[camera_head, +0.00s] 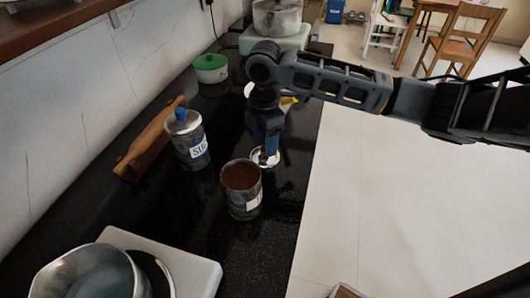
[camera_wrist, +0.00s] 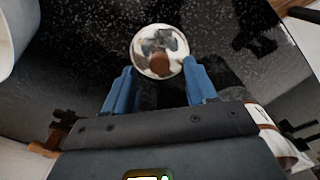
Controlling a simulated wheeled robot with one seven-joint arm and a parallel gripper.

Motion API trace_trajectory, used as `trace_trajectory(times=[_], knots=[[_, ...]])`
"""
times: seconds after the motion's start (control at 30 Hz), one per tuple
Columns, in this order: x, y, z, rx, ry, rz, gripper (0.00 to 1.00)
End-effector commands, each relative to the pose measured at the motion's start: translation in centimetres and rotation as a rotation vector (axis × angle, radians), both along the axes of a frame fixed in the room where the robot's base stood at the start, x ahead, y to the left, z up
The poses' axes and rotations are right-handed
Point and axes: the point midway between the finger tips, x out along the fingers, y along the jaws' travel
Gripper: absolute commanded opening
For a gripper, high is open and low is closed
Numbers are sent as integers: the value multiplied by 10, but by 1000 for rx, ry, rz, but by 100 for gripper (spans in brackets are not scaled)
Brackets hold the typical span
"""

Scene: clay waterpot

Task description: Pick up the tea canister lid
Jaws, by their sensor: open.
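The tea canister lid (camera_head: 261,160) is a small round silver disc lying on the black counter, just behind the open canister. In the wrist view the lid (camera_wrist: 159,42) shows a brown knob near its middle. My gripper (camera_head: 270,148) points down over the lid and partly covers it in the head view. In the wrist view my gripper (camera_wrist: 160,72) is open, with one blue finger on each side of the lid's near edge and nothing held. The open canister (camera_head: 243,203), filled with brown contents, stands uncovered in front of the lid.
A canister with a blue knob and a partly readable label (camera_head: 192,146) stands left of the lid. A wooden object (camera_head: 148,142) lies by the wall. A metal bowl (camera_head: 85,275) is in front. The counter's right edge is close.

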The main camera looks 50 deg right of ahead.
Motion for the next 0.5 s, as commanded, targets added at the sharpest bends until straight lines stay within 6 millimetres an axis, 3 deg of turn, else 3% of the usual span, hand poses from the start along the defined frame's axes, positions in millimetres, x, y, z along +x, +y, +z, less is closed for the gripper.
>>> trace_trajectory(times=[0.2, 0.43, 0.5], knots=[[0, -1, -19, -1, 0, -2, 57], [0, 0, -20, 0, -1, -1, 57], [0, 0, -20, 0, -1, -1, 50]])
